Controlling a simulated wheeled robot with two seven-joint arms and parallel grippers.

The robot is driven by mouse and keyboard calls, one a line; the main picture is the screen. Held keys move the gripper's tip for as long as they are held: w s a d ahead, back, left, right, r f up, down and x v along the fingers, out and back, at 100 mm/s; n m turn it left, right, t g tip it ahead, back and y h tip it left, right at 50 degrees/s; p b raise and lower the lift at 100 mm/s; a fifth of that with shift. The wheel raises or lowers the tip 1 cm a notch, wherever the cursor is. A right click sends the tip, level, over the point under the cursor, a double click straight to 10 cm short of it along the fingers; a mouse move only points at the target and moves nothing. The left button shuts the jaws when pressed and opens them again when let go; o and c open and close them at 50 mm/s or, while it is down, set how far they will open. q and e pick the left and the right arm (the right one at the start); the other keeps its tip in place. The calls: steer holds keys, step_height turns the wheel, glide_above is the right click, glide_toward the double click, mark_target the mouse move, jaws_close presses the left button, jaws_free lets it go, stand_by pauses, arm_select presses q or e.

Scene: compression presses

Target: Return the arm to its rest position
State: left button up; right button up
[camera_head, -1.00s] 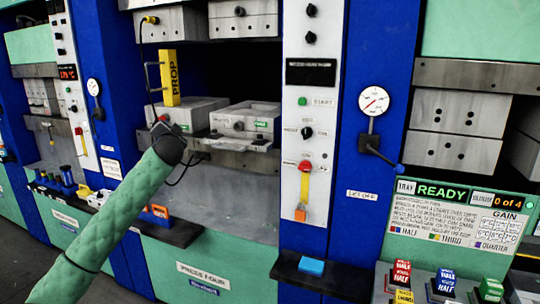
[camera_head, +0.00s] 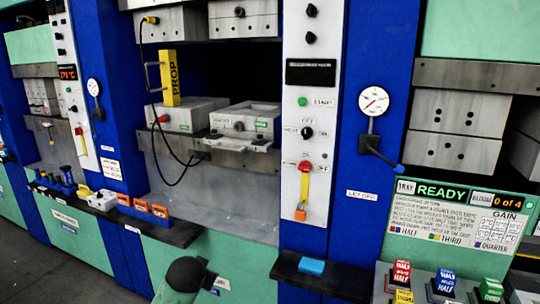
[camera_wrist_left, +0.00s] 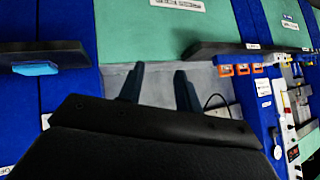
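My left arm's dark end shows low in the head view, with the left gripper (camera_head: 209,279) at its right side, in front of the green press base. In the left wrist view the two dark fingers of the left gripper (camera_wrist_left: 158,85) stand apart with nothing between them. That view is upside down and shows the press front beyond the fingers. My right gripper is not in view.
A dark shelf (camera_head: 180,230) carries several orange blocks (camera_head: 141,206). Another shelf at right holds a blue block (camera_head: 311,266). A yellow PROP bar (camera_head: 169,78) stands on the press. Weights (camera_head: 445,282) sit by the READY sign (camera_head: 442,191).

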arm_select(q)
steer(key=s+d+f+g, duration=0.1)
steer(key=s+f+g, duration=0.1)
steer(key=s+f, duration=0.8)
steer(key=s+d+f+n+g+h, duration=0.1)
steer(key=s+d+f+g, duration=0.1)
steer(key=s+f, duration=0.8)
steer(key=s+d+f+n+g+h, duration=0.1)
steer(key=s+f+g, duration=0.3)
steer(key=s+f, duration=0.7)
steer(key=s, duration=1)
steer(key=shift+s+d, duration=0.3)
steer(key=shift+s, duration=0.05)
